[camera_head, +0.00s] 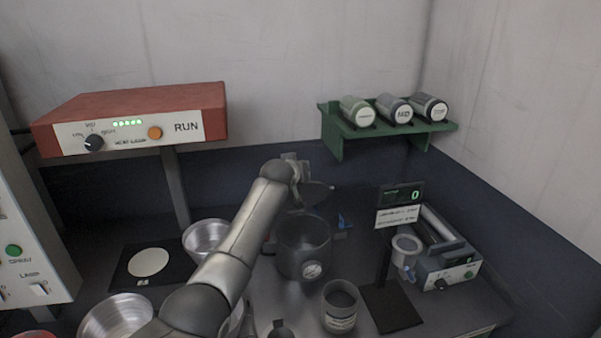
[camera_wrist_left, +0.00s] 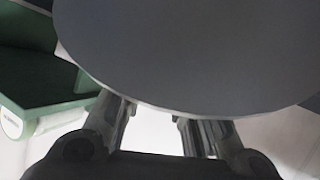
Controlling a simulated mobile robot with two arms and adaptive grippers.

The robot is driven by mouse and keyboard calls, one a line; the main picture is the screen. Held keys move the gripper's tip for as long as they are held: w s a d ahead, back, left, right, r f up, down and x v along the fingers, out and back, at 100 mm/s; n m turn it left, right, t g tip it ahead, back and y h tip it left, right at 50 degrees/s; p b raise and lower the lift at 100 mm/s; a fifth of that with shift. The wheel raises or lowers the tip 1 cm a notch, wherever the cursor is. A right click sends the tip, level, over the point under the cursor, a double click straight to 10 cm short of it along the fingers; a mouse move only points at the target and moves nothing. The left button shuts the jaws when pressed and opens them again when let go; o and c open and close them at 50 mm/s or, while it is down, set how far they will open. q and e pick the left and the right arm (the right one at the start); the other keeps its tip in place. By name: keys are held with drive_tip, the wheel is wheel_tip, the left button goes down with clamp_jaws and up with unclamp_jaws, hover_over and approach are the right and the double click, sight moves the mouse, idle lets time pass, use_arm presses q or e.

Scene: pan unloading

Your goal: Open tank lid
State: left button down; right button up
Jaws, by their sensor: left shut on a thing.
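My left gripper (camera_head: 305,180) is above the tank's back rim. It is shut on the lid (camera_head: 318,187), a dark thin disc seen nearly edge-on and held clear of the tank. In the left wrist view the lid (camera_wrist_left: 190,50) fills much of the picture as a large grey disc and hides my fingertips. My right gripper is not in view.
A green shelf (camera_head: 388,130) with several jars is on the wall behind right. A red heat-lamp box (camera_head: 135,118) is at left. Metal bowls (camera_head: 206,236), a cup (camera_head: 340,308), a display stand (camera_head: 400,200) and a small machine (camera_head: 452,272) stand around the tank.

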use_arm(q)
drive_tip(key=shift+s+a+f, duration=0.1)
drive_tip(key=shift+a+f, duration=0.3)
drive_tip(key=shift+f, duration=0.4)
idle(0.4)
drive_tip(key=c, duration=1.3)
unclamp_jaws()
drive_tip(key=shift+o, duration=0.3)
drive_tip(key=shift+w+a, duration=0.1)
drive_tip(key=shift+w, duration=0.25)
drive_tip(key=shift+r, duration=0.2)
drive_tip(key=shift+s+r, duration=0.1)
drive_tip(key=shift+s+r, duration=0.1)
drive_tip(key=shift+s, duration=0.05)
drive_tip(key=v, duration=1.1)
drive_tip(key=shift+s+r, duration=0.15)
drive_tip(key=shift+s, duration=0.05)
drive_tip(key=shift+o, duration=0.3)
drive_tip(key=shift+r, duration=0.1)
